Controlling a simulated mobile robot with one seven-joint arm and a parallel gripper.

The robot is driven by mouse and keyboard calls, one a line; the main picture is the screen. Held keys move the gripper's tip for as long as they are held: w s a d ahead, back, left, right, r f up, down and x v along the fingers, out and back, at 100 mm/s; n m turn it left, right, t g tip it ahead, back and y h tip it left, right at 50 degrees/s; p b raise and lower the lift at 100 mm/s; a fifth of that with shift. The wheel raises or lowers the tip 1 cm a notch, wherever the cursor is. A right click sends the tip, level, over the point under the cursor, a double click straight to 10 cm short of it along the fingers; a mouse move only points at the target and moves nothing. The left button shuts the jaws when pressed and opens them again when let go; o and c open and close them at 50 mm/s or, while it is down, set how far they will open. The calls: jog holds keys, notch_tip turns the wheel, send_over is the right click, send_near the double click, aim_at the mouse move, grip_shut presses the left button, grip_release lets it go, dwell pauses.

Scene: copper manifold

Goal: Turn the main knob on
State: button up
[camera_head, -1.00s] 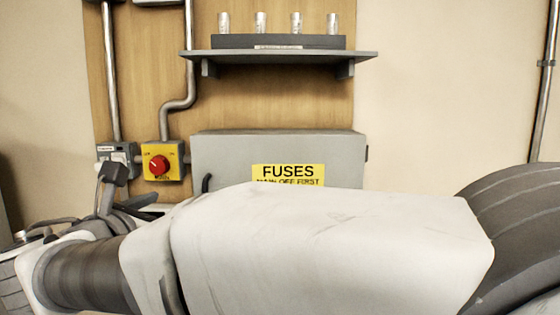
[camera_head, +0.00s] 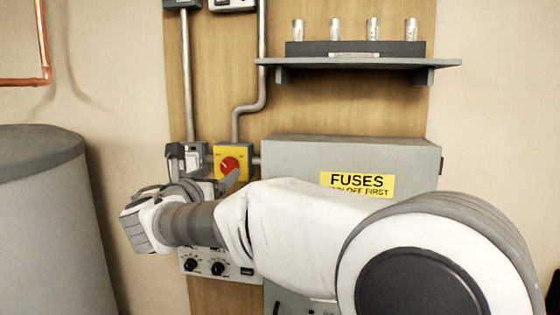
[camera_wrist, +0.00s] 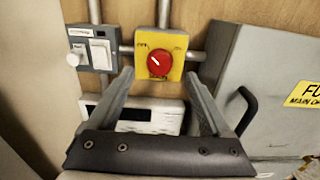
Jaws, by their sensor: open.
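The main knob (camera_head: 229,165) is a round red knob on a yellow plate (camera_head: 219,151), fixed to the wooden board left of the fuse box. In the wrist view the red knob (camera_wrist: 158,63) shows whole, with a pale pointer mark slanting to the upper left. Small lettering on the yellow plate is too blurred to read surely. My gripper (camera_wrist: 157,84) is open and empty, its two fingers apart below and either side of the knob, not visibly touching it. In the head view my arm hides most of the gripper, just below the yellow plate.
A grey fuse box (camera_head: 300,158) stands right of the knob, with a dark handle (camera_wrist: 246,108). A grey switch box (camera_wrist: 91,49) is left of it. A panel with black dials (camera_head: 218,268) is below. A shelf (camera_head: 360,68) holds several fuses. A grey tank (camera_head: 50,220) stands left.

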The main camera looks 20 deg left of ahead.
aim_at(227, 166)
jog(key=w, duration=0.3)
jog(key=w+p, duration=0.1)
jog(key=w, duration=0.1)
jog(key=shift+w+a, duration=0.15)
jog(key=shift+a, duration=0.15)
grip_shut()
